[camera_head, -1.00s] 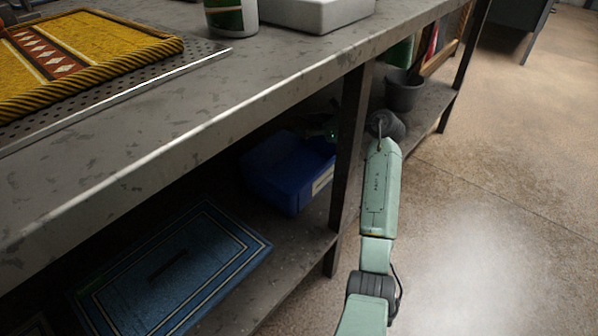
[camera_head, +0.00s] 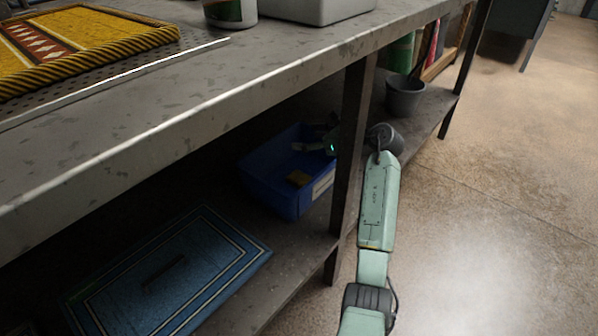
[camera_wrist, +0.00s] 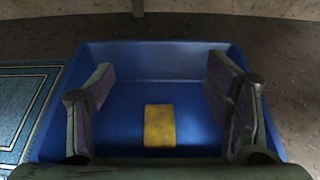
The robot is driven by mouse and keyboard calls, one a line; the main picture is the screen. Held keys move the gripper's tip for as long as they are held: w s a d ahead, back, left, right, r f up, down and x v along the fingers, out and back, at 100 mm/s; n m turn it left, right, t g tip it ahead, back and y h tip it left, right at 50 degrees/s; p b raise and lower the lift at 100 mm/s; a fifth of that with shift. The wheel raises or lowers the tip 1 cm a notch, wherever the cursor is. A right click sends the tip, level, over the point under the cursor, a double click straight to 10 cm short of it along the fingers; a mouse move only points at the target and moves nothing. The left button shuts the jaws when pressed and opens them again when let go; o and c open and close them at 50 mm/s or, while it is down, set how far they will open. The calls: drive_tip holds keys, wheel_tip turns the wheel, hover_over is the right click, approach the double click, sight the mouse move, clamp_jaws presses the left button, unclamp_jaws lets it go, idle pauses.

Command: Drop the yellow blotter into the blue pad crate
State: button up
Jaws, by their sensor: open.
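The yellow blotter (camera_wrist: 160,126) lies on the floor of the blue pad crate (camera_wrist: 155,57) in the wrist view, between and beyond my open fingers. In the head view my gripper (camera_head: 312,147) reaches in behind the bench leg and is partly hidden.
A blue bordered rug (camera_head: 175,270) lies on the shelf left of the crate. A dark bench leg (camera_head: 350,150) stands just right of the crate, close to my arm. The bench top (camera_head: 200,110) overhangs it. A grey bucket (camera_head: 404,97) stands farther right on the shelf.

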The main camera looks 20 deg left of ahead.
drive_tip(key=shift+d, duration=0.1)
drive_tip(key=v, duration=1.2)
